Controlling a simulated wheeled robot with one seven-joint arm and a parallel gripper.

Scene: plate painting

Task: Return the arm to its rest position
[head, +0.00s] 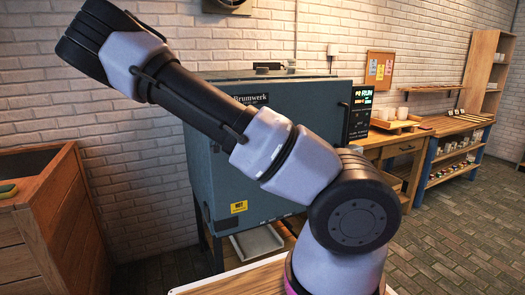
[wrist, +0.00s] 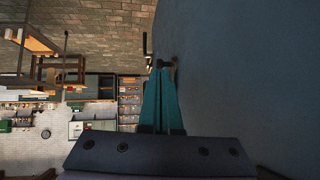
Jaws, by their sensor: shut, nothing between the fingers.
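My arm (head: 205,105) rises from the lower right and reaches up to the upper left in the head view. Its far part is out of sight there, and my gripper does not show in that view. In the wrist view my gripper (wrist: 165,68) shows its two teal fingers close together, shut, with nothing seen between them. A large dark blue-grey surface (wrist: 250,75) fills the right side of the wrist view, close by the fingers. I cannot tell whether they touch.
A grey kiln (head: 215,165) stands behind my arm. Wooden benches (head: 410,140) and a tall shelf (head: 485,70) stand at the right. Brick floor (head: 450,235) is open at the lower right. The wrist view shows the room upside down.

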